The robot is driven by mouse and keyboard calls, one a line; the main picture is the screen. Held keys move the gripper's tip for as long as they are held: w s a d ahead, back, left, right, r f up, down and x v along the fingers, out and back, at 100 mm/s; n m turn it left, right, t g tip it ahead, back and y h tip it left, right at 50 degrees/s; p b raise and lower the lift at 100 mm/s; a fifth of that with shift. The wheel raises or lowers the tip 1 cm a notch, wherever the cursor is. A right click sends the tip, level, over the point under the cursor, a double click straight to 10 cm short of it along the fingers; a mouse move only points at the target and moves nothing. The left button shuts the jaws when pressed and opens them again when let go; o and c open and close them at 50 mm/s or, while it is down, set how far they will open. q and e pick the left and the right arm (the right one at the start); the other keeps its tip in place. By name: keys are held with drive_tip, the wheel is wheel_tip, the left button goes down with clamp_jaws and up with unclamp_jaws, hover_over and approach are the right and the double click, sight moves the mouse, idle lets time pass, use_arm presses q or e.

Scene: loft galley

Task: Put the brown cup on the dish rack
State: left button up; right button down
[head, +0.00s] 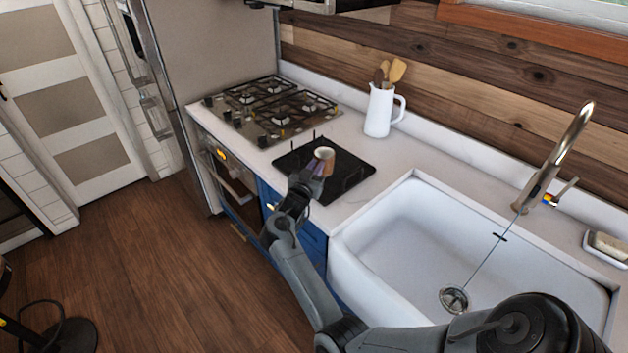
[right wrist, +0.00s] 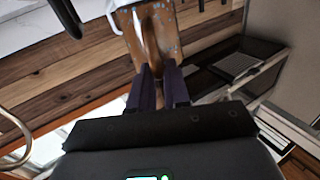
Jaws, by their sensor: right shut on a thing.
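The brown cup (head: 324,158) is over the black dish rack (head: 350,171) on the counter between the stove and the sink. In the head view I cannot tell whether the cup touches the rack. My right gripper (head: 316,170) reaches in from the front and is shut on the cup. In the right wrist view the cup (right wrist: 166,32) is at the top, with its handle between the two fingers of the gripper (right wrist: 158,82). My left gripper is not in view.
A stove (head: 273,106) is to the left of the rack. A white pitcher with wooden utensils (head: 379,111) stands behind it. A white sink (head: 400,235) with a faucet (head: 548,165) is to the right. A soap dish (head: 606,247) is at the far right.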

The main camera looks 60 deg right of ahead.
drive_tip(key=shift+w+f, duration=0.15)
drive_tip(key=shift+w, duration=0.15)
drive_tip(key=shift+f, duration=0.3)
wheel_tip(320, 180, down, 3)
drive_tip(key=shift+f+b, duration=0.2)
drive_tip(key=shift+b, duration=0.1)
drive_tip(key=shift+f, duration=0.1)
drive_tip(key=c, duration=1.1)
unclamp_jaws()
